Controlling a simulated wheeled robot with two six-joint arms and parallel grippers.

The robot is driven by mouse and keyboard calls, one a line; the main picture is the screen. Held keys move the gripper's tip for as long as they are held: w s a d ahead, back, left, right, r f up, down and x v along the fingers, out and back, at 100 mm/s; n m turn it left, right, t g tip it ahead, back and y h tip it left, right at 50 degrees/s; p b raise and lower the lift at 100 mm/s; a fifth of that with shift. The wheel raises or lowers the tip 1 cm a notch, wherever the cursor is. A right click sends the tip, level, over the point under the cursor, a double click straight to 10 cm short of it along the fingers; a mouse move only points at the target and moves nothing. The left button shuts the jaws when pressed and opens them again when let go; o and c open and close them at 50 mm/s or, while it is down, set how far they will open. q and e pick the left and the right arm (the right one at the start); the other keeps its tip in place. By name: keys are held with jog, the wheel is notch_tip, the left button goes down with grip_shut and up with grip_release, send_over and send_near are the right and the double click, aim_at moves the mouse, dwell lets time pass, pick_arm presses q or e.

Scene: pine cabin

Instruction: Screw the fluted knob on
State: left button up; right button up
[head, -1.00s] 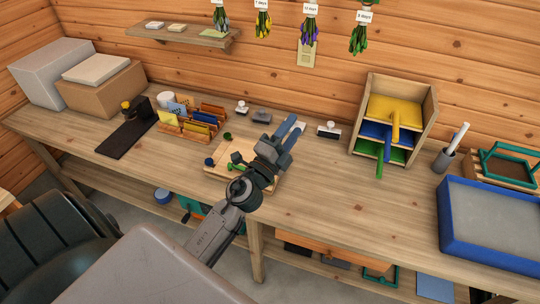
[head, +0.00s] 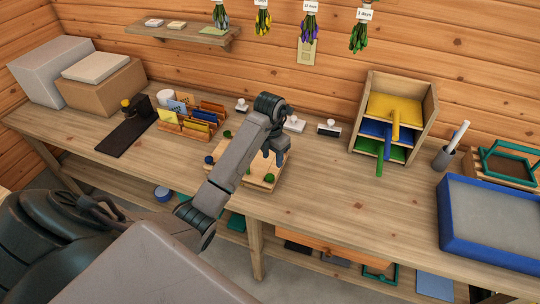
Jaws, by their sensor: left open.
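A light wooden board (head: 262,183) lies on the workbench, partly hidden behind my left arm. A green knob (head: 269,178) sits at its front right. A blue knob (head: 209,160) is at its left edge and a small green knob (head: 227,134) at its back left. I cannot tell from this distance which knob is the fluted one. My left gripper (head: 273,162) points down over the right part of the board, open, with nothing seen between its fingers. Whether it touches the board is unclear. My right gripper is out of view.
A wooden card rack (head: 188,132) stands left of the board. Stampers (head: 328,128) are behind it. A shelf unit with yellow, blue and green scoops (head: 396,115) and a blue tray (head: 490,262) are right. The bench (head: 340,205) right of the board is clear.

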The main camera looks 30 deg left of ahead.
aim_at(270, 177)
pick_arm(q)
jog(key=f+b, duration=0.5)
jog(key=f, duration=0.1)
jog(key=f+b, duration=0.3)
jog(key=shift+s+a+f+b, duration=0.15)
jog(key=shift+s+a+b, duration=0.05)
jog(key=shift+a+b, duration=0.1)
jog(key=shift+r+p, duration=0.3)
jog(key=shift+r, duration=0.05)
jog(key=shift+c, duration=1.3)
jog(key=c, duration=0.6)
jog(key=m, duration=0.3)
jog(key=shift+m, duration=0.4)
jog(key=shift+c, duration=0.2)
jog(key=m, duration=1.3)
jog(key=shift+w, duration=0.1)
jog(key=m, duration=0.8)
jog(key=shift+m, duration=0.3)
jog(key=m, duration=0.6)
jog(key=shift+m, duration=0.3)
jog(key=o, duration=0.8)
